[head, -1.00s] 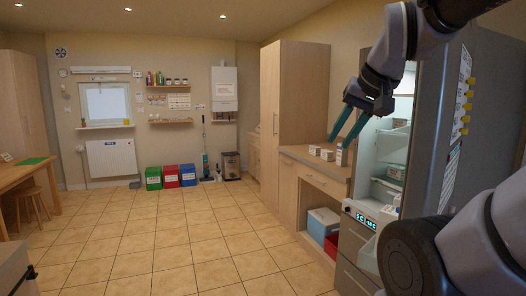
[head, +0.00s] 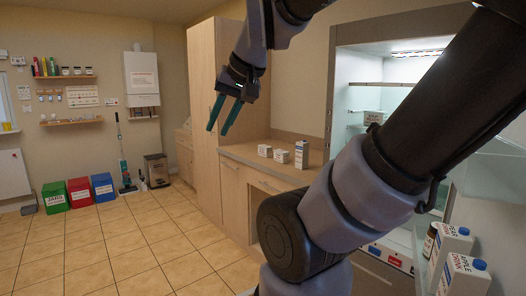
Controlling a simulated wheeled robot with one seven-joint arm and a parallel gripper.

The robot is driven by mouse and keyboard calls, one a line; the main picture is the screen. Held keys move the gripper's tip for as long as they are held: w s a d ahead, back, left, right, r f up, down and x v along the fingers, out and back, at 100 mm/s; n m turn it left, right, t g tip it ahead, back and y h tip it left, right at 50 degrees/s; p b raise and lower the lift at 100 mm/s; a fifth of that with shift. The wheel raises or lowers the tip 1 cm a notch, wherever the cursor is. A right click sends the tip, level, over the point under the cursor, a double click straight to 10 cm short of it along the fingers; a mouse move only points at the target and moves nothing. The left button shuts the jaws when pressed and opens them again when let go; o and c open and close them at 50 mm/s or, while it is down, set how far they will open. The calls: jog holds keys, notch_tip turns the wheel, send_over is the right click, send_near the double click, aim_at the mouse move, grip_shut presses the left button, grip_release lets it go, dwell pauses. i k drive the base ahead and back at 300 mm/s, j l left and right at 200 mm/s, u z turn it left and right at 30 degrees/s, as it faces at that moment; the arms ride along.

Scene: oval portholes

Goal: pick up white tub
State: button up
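My gripper (head: 218,131) is in the upper middle of the head view, its two teal fingers apart and pointing down, with nothing between them. It hangs in front of the tall wooden cabinet, above and left of the counter. A small pale tub-like container (head: 374,117) stands on a shelf in the lit cabinet at right, well away from my gripper. I cannot tell whether it is the white tub. My own arm covers much of that cabinet's lower inside.
The counter (head: 244,155) holds small white boxes (head: 264,151) and a white carton (head: 301,153). Apple drink cartons (head: 452,243) and a dark jar (head: 430,240) stand at the lower right. Green, red and blue bins (head: 79,192) line the back wall. The tiled floor at left is clear.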

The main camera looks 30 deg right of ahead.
aim_at(265, 150)
jog(key=i+j+z, duration=0.1)
jog(key=i+z, duration=0.3)
jog(key=i+j+z, duration=0.3)
jog(key=i+z, duration=0.15)
jog(key=i+j+z, duration=0.5)
jog(key=i, duration=0.4)
jog(key=i+j+z, duration=0.1)
jog(key=i+j, duration=0.2)
jog(key=i, duration=0.15)
jog(key=i+j+z, duration=0.1)
jog(key=i+j, duration=0.15)
jog(key=i, duration=0.25)
jog(key=i+j+z, duration=0.1)
jog(key=i+j, duration=0.2)
jog(key=i, duration=0.15)
